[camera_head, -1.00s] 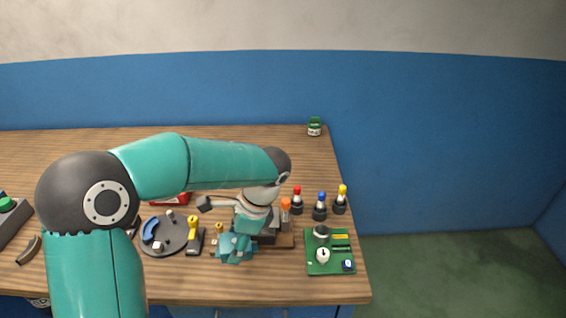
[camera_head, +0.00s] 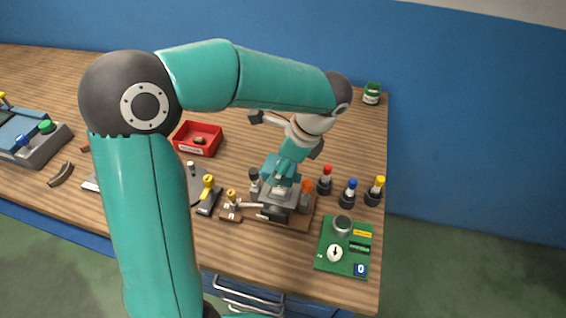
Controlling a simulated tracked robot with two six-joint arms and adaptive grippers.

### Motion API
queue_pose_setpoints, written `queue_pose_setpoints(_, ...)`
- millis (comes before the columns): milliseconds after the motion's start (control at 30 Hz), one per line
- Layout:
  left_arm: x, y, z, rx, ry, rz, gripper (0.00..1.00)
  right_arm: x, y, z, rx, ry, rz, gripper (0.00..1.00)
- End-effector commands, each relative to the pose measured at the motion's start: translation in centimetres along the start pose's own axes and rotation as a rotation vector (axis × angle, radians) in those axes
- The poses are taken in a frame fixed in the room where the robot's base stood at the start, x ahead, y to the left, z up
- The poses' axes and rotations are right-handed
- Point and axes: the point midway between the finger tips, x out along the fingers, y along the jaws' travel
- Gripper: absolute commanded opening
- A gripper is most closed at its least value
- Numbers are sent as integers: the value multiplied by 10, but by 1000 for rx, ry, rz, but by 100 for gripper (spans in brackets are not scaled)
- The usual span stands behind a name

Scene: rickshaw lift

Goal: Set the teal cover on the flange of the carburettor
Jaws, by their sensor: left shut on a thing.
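My left gripper (camera_head: 284,174) reaches down from the end of my teal arm, over the carburettor. It is shut on a teal piece, which looks like the cover; the like colours of gripper and cover make its outline hard to separate. The carburettor (camera_head: 272,212) is a dark and light grey body on a wooden base (camera_head: 298,220), right below the gripper. The gripper hides its top and flange in part, and I cannot tell whether the cover touches it. My right gripper is not in view.
Knobbed posts stand around the carburettor, one orange-topped (camera_head: 306,188). Red (camera_head: 325,182), blue (camera_head: 348,193) and yellow (camera_head: 375,190) capped bottles stand to the right. A green board (camera_head: 328,262) lies at the front right, a red tray (camera_head: 198,148) behind left. A green jar (camera_head: 372,93) stands at the back corner.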

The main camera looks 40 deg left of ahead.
Motion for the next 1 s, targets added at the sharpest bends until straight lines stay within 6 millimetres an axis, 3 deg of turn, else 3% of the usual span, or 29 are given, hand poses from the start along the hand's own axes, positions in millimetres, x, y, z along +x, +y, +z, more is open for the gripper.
queue_pose_setpoints(400, 37, 0, -17, 2, 0, -1, 17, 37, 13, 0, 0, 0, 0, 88)
queue_pose_setpoints(700, 53, 0, -23, 1, -1, 0, 17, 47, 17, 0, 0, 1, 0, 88)
queue_pose_setpoints(1000, 54, 0, -24, 1, 0, 0, 17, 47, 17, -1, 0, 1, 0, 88)
